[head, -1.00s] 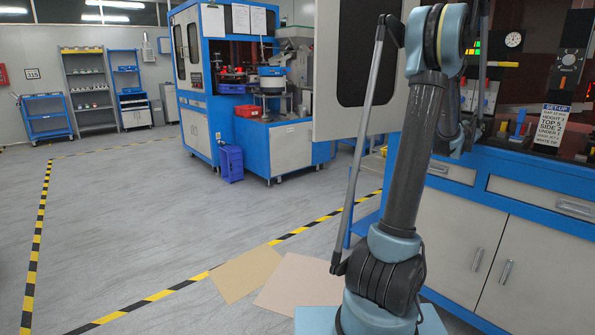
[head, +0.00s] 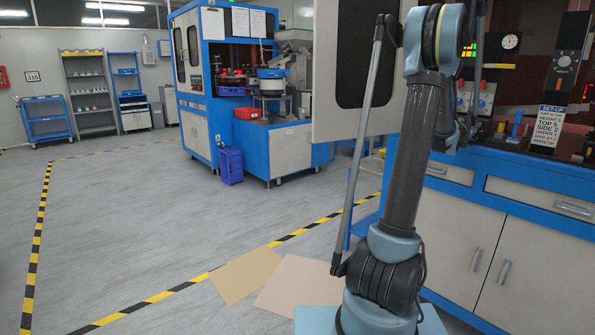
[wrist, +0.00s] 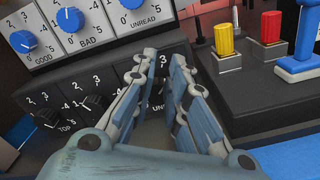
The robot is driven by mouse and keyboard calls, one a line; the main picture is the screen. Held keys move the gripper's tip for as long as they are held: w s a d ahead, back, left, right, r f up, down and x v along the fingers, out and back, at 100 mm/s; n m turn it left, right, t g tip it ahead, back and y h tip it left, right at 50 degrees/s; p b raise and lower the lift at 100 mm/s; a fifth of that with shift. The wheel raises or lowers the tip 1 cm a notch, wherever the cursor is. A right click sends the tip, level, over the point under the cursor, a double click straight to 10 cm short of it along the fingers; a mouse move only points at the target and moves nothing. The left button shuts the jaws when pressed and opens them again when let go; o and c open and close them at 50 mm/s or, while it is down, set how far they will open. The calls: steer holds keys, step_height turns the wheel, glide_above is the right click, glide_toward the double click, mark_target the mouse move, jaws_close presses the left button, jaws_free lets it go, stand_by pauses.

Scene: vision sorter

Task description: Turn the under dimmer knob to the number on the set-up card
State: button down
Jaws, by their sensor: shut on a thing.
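In the wrist view my gripper (wrist: 163,57) is at the lower row of a dark dimmer panel (wrist: 118,84). Its two fingers are closed around the under dimmer knob, which they hide; part of its label starting "UN" shows between them. The knob's pointer and setting cannot be seen. To the left are the black top knob (wrist: 47,117) and another black knob (wrist: 95,103). In the head view the set-up card (head: 547,128) stands on the bench; its UNDER line appears to read 1. The gripper itself is hidden behind my arm there.
Above the row are blue knobs marked good (wrist: 24,41), bad (wrist: 71,19) and unread. Right of my fingers stand a yellow button (wrist: 224,38), a red one (wrist: 271,27) and a blue joystick (wrist: 300,60). A blue-framed bench (head: 510,185) runs along the right.

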steer(key=shift+w+r, duration=0.5)
steer(key=shift+w, duration=0.15)
steer(key=shift+w+a+f, duration=0.15)
steer(key=shift+a+f, duration=0.65)
steer(key=shift+f, duration=0.25)
steer(key=s, duration=0.1)
steer(key=s+a+r, duration=0.1)
steer(key=shift+s+a+r, duration=0.15)
steer(key=shift+s+a, duration=0.05)
steer(key=shift+s, duration=0.1)
steer(key=shift+v, duration=1.05)
steer(key=shift+s+d+r, duration=0.1)
steer(key=shift+s+d, duration=0.05)
steer(key=shift+s, duration=0.1)
